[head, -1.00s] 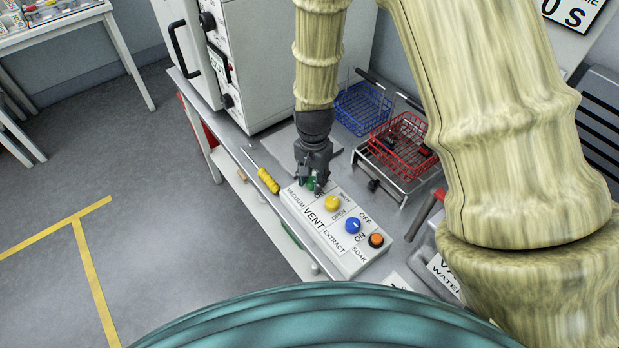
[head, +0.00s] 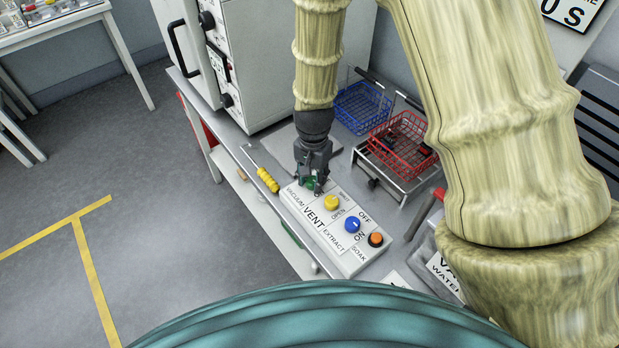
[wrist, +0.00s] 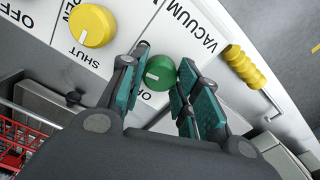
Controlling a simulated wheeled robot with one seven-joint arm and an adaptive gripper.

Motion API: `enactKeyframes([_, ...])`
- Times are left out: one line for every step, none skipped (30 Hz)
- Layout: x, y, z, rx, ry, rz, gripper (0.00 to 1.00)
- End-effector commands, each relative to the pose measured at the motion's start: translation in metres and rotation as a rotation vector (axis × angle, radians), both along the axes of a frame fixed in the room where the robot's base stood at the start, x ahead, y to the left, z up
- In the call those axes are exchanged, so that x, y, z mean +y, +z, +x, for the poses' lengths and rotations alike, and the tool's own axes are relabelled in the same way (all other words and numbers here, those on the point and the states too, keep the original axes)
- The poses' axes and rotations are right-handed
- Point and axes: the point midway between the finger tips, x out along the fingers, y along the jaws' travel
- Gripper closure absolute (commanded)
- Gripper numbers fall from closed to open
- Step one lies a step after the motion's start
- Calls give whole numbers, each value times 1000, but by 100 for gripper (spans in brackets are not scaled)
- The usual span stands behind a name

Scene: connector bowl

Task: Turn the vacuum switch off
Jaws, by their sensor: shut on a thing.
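The vacuum switch is a green round knob (wrist: 158,73) with a white pointer line, on the white panel (wrist: 205,12) beside the word VACUUM. In the wrist view my gripper (wrist: 158,76) has its teal-padded fingers on both sides of the green knob and is shut on it. In the head view my gripper (head: 312,184) reaches down over the far left end of the panel and mostly hides the green knob (head: 309,184). The label next to the knob is partly covered by my fingers.
On the panel are a yellow knob (head: 332,202), a blue knob (head: 352,225) and an orange knob (head: 376,239). A yellow-handled tool (head: 267,180) lies left of the panel. Blue (head: 362,107) and red (head: 403,140) wire baskets stand behind, right of a white cabinet (head: 270,60).

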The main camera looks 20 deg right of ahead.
Motion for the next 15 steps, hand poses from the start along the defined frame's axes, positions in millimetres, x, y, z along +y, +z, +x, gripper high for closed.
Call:
enactKeyframes([0,-3,-7,16,0,-1,92])
enactKeyframes([0,-3,-7,16,0,0,92])
enactKeyframes([0,-3,-7,16,0,0,92])
enactKeyframes([0,-3,-7,16,0,0,92])
enactKeyframes([0,-3,-7,16,0,0,92])
enactKeyframes([0,-3,-7,16,0,0,92])
enactKeyframes([0,-3,-7,16,0,0,92])
enactKeyframes([0,-3,-7,16,0,0,92])
enactKeyframes([0,-3,-7,16,0,0,92])
enactKeyframes([0,-3,-7,16,0,0,92])
enactKeyframes([0,-3,-8,16,0,0,66])
enactKeyframes([0,-3,-8,16,0,0,59])
enactKeyframes([0,-3,-7,16,0,0,54])
enactKeyframes([0,-3,-7,15,0,0,48])
enactKeyframes([0,-3,-6,13,0,0,46])
